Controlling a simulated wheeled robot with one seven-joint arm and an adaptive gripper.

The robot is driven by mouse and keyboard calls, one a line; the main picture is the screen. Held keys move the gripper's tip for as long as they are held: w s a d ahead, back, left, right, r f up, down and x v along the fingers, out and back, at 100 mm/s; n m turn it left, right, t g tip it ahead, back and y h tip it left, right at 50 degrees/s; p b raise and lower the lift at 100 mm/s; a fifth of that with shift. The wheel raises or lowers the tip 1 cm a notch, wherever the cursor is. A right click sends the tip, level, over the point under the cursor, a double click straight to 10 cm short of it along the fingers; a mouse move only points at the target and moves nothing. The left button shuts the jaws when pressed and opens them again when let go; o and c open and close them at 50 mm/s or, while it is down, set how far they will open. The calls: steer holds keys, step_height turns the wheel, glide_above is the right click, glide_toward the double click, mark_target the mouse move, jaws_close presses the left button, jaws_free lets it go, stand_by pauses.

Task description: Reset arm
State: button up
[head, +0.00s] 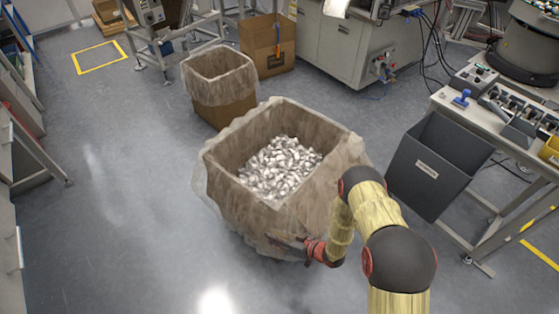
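My arm (384,222) reaches in from the lower right of the head view, bent at the elbow. My gripper (288,241) is at its end, low against the near side of the large lined bin. It is small and dark here, and I cannot tell whether its fingers are open or closed. Nothing held in it can be made out. I cannot tell whether it touches the bin's liner.
The large lined bin (235,205) holds many silvery caps (281,168). A smaller lined box (222,85) and a cardboard box (267,45) stand behind it. A dark grey bin (440,165) hangs by the workbench (475,110) at right. The floor (110,200) at left is clear.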

steer(key=s+d+f+g+h, duration=0.3)
steer(key=s+d+f+h, duration=0.25)
steer(key=d+f, duration=0.45)
steer(key=d+r+m+g+h+p, duration=0.15)
steer(key=d+r+h, duration=0.25)
steer(key=d+r, duration=0.5)
steer(key=d+r+m+g+h, duration=0.15)
steer(key=d+r+h, duration=0.35)
steer(key=r, duration=0.8)
steer(key=s+r+m+t+p, duration=0.2)
steer(key=s+r, duration=0.3)
steer(key=r, duration=1.2)
steer(key=s+d+r+m+t+y+p, duration=0.1)
steer(key=s+r, duration=0.5)
steer(key=r, duration=1.1)
steer(key=s+r+m+t+y+p, duration=0.1)
steer(key=s+r, duration=0.4)
steer(key=r, duration=1.2)
steer(key=shift+s+d+m+t+p, duration=0.25)
steer(key=shift+m+t+p, duration=0.55)
